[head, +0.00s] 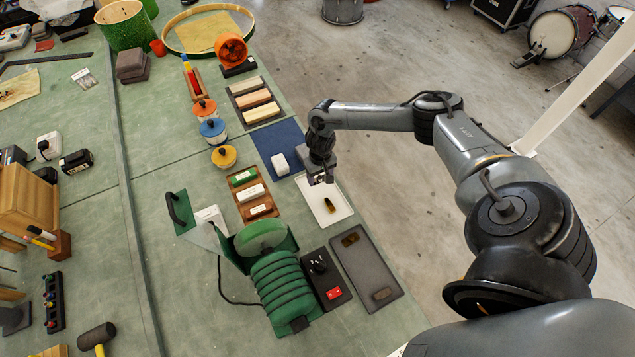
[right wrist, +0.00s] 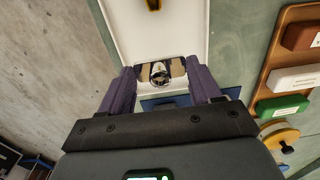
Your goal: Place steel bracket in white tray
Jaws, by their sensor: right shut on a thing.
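The white tray (head: 343,210) lies on the green bench top near its right edge, and its floor shows in the right wrist view (right wrist: 125,25). A brass-coloured piece (head: 329,205) lies in it. My right gripper (head: 320,181) is over the tray's upper end, pointing down. In the right wrist view its purple fingers are shut on a small shiny metal piece, the steel bracket (right wrist: 160,73), which appears over the tray's near end. I cannot tell whether the bracket touches the tray. My left gripper is not in view.
A blue mat (head: 270,138) with a white block (head: 280,164) lies beside the tray. A wooden rack (head: 243,206) of labelled blocks stands to the left. A green machine (head: 275,270) and a dark grey tray (head: 362,265) are nearer. The bench edge drops to concrete on the right.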

